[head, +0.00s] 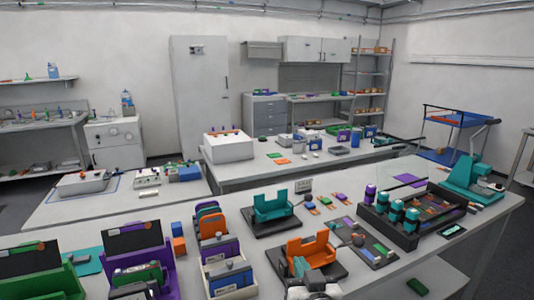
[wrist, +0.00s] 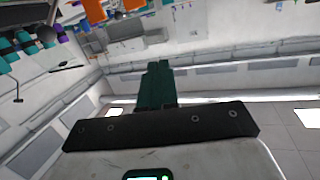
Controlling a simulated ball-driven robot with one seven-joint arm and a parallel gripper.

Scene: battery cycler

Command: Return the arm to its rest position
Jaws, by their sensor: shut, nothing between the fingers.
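My gripper (wrist: 158,68) shows in the wrist view as dark green fingers standing together beyond a black mounting bar, with nothing held between them. The wrist picture is upside down, with the ceiling at the bottom and bench things along the top edge. In the head view a light rounded part at the bottom edge, right of centre, looks like part of my arm; the fingers cannot be made out there. No fingertip contact with anything shows.
The near bench (head: 386,279) carries an orange holder (head: 312,256), a teal holder (head: 273,208), a black tray (head: 396,232) with teal-and-purple cylinders, and a teal machine (head: 470,180) at right. Purple and green stands fill the left. A second bench with a white box (head: 228,147) stands behind.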

